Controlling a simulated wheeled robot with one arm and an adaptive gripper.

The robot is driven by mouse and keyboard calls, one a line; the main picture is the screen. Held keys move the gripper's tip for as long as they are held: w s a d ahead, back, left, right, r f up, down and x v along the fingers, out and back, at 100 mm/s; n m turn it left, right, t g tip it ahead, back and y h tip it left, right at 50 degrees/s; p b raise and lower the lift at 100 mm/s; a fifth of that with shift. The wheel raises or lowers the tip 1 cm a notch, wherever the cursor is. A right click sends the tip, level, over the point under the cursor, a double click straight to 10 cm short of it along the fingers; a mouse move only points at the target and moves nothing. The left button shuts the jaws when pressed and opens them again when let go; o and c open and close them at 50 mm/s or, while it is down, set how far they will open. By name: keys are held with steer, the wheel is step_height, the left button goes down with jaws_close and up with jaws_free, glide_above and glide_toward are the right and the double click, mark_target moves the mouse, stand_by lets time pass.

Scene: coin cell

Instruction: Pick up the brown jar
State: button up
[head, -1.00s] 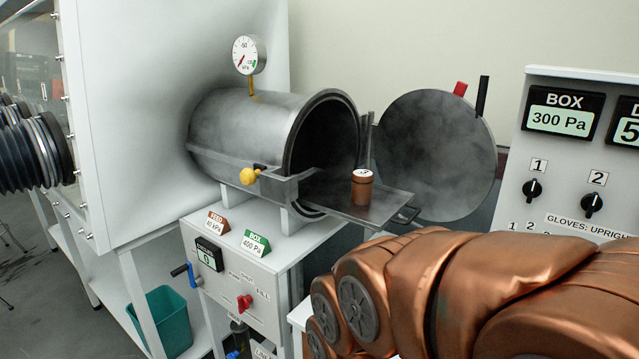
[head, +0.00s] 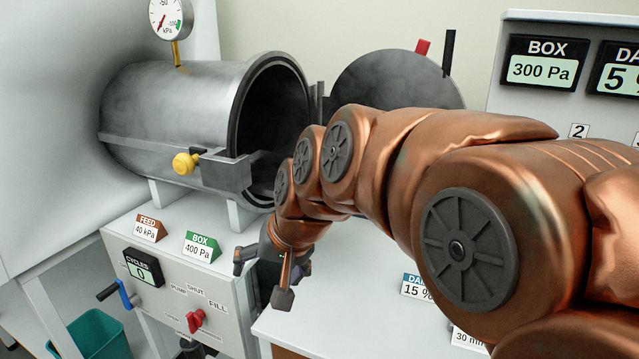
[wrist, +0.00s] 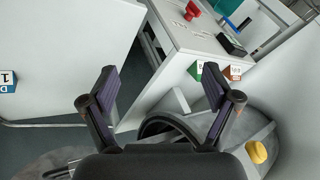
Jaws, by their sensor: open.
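The brown jar does not show in either view now. In the head view my copper arm covers the place by the chamber mouth where the tray lies. My gripper (head: 263,280) is open and empty, pointing down in front of the chamber, above the gap between the control cabinet and the white bench. In the wrist view my gripper (wrist: 160,88) has its two fingers wide apart with nothing between them. The steel chamber (head: 175,110) is open, its dark mouth facing right. It also shows in the wrist view (wrist: 235,150), at the bottom right.
The round chamber door (head: 390,75) stands open behind my arm. A yellow knob (head: 185,163) sticks out from the chamber's front bracket. The control cabinet (head: 170,295) stands below. The white bench (head: 340,290) has signs on its right part; its left part is clear.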

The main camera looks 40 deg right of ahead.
steer(key=w+d+r+m+t+y+b, duration=0.6)
steer(key=w+d+r+m+b, duration=0.1)
steer(key=w+d+r+m, duration=0.7)
steer(key=d+f+m+t+y, duration=0.1)
steer(key=d+m, duration=0.1)
steer(key=d, duration=0.3)
steer(key=s+d+f+m+y+b, duration=0.1)
steer(key=d+m, duration=0.2)
steer(key=d, duration=0.2)
steer(key=d+f+m+t+y+b, duration=0.1)
steer(key=d+f+m, duration=0.1)
steer(key=d, duration=0.3)
steer(key=shift+s+m+t+y, duration=0.2)
steer(key=shift+m+t+y, duration=0.1)
steer(key=shift+m, duration=0.4)
steer(key=shift+b+x, duration=0.6)
steer(key=shift+x, duration=3.25)
steer(key=shift+c, duration=0.2)
